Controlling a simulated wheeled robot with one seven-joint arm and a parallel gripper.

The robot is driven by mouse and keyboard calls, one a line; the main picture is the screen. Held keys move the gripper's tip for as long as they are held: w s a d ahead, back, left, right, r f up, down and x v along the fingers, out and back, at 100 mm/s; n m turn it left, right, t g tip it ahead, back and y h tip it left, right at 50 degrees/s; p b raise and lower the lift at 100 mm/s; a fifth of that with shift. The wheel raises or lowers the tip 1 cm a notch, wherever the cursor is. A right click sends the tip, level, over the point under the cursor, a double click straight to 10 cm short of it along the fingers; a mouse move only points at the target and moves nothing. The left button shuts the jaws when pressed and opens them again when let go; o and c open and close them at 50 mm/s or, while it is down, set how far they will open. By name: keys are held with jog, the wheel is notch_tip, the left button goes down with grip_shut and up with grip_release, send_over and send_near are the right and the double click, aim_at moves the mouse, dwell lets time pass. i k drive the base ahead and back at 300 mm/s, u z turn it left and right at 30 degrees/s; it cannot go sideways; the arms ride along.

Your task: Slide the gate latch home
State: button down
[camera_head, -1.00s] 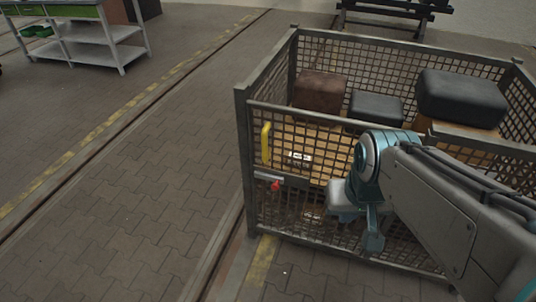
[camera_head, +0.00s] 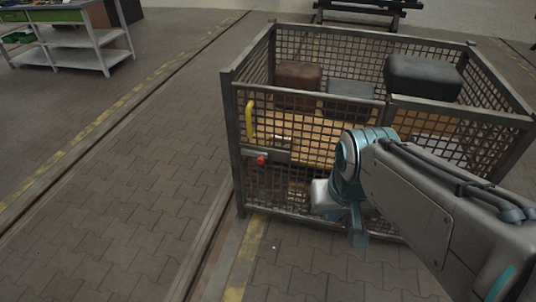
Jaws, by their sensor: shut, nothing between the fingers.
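The gate is the front mesh panel of a grey wire cage (camera_head: 232,150), with a yellow handle (camera_head: 250,119) near its left end. The latch is a short grey bar (camera_head: 280,155) below the handle, with a red knob (camera_head: 261,161) close to the left corner post. How far the bar reaches into the post is too small to tell. My gripper (camera_head: 322,198) is in front of the mesh, right of and lower than the red knob, and apart from it. It is shut and holds nothing; its fingertips are not clearly visible. My forearm hides part of the cage's front right.
Inside the cage are a brown block (camera_head: 298,80), a dark block (camera_head: 350,98) and a larger black padded block (camera_head: 423,77). A workbench (camera_head: 75,48) stands at the far left. The paved floor (camera_head: 130,190) left of the cage is clear, with rails set in it.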

aim_at(261, 155)
jog(key=z, duration=0.5)
jog(key=i, duration=1.05)
jog(key=u, duration=0.55)
